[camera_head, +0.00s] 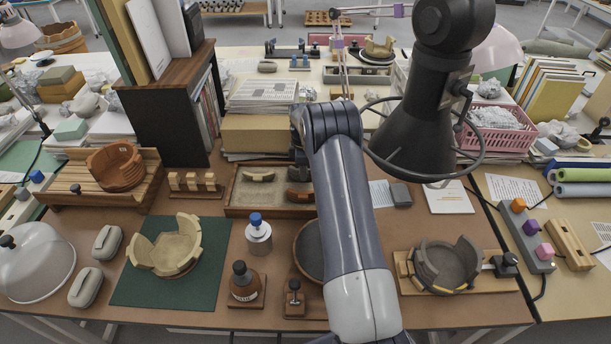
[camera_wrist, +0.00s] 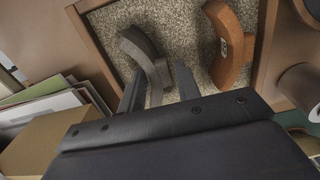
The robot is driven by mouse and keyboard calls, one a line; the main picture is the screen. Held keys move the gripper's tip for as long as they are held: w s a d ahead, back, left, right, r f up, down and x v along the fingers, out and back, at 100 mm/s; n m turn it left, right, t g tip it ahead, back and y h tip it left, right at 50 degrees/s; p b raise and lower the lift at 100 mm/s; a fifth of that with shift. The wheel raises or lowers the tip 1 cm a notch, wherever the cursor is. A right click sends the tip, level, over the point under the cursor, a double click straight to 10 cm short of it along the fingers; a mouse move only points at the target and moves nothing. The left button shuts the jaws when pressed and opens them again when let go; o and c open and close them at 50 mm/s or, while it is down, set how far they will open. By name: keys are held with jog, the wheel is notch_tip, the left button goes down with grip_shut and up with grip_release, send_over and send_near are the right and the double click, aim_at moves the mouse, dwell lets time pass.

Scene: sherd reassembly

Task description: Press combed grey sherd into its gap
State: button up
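The combed grey sherd (camera_wrist: 140,48) is a curved piece lying on the speckled bed of a shallow tray (camera_head: 237,211). In the wrist view my gripper (camera_wrist: 160,82) has its two dark fingers spread on either side of the sherd's near end. A narrow gap shows at the right finger; contact at the left finger is unclear. My arm hides the gripper in the head view. A dark grey bowl (camera_head: 442,262) stands on a wooden board at the right, with raised wall pieces and a low open stretch in its rim.
A terracotta sherd (camera_wrist: 230,45) with a small label lies beside the grey one; a tan sherd (camera_head: 258,176) is also in the tray. A cardboard box (camera_head: 255,135) stands behind.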

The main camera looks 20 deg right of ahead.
jog(key=c, duration=0.5)
jog(key=shift+r+p, duration=1.6)
jog(key=shift+r, duration=1.95)
jog(key=shift+c, duration=0.2)
